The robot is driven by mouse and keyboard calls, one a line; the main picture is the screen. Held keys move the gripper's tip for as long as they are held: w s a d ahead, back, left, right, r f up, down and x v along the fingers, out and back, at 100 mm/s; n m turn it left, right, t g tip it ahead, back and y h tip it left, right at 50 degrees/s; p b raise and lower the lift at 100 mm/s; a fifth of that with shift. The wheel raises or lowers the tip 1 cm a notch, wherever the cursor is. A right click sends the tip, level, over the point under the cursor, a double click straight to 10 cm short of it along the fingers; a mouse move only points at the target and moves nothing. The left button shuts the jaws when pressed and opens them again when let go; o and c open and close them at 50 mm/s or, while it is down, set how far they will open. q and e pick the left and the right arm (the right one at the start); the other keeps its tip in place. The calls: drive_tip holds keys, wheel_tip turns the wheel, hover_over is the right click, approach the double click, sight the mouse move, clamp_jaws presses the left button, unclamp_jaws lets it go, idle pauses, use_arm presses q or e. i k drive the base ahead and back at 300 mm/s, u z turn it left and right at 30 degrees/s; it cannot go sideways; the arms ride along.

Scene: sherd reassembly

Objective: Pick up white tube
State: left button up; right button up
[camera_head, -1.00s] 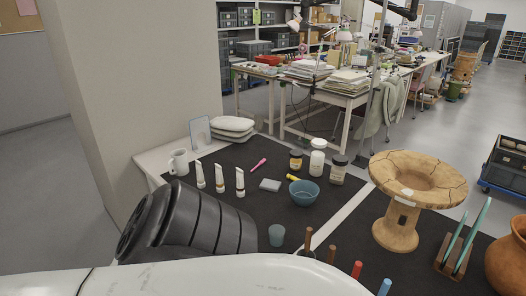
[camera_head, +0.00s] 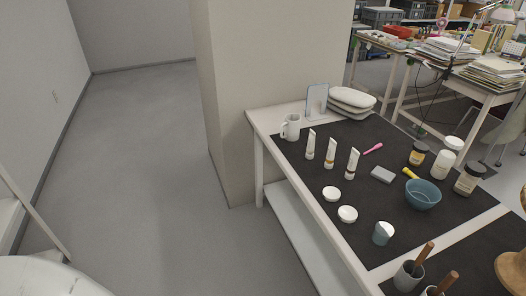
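Three white tubes stand upright on the dark mat in the head view: a left tube (camera_head: 310,144), a middle tube (camera_head: 331,152) and a right tube (camera_head: 352,163). They stand apart in a slanting row near the table's left side, each with a darker band low down. Neither of my grippers shows in the head view.
The table (camera_head: 258,147) has a white mug (camera_head: 291,127) at its back left corner. Two small white dishes (camera_head: 347,214), a grey cup (camera_head: 382,233), a blue bowl (camera_head: 422,194), a grey block (camera_head: 383,174) and jars (camera_head: 443,164) stand around the tubes. Open floor (camera_head: 140,170) lies left.

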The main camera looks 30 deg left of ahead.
sight(354, 157)
drive_tip(key=u, duration=0.85)
drive_tip(key=i, duration=0.55)
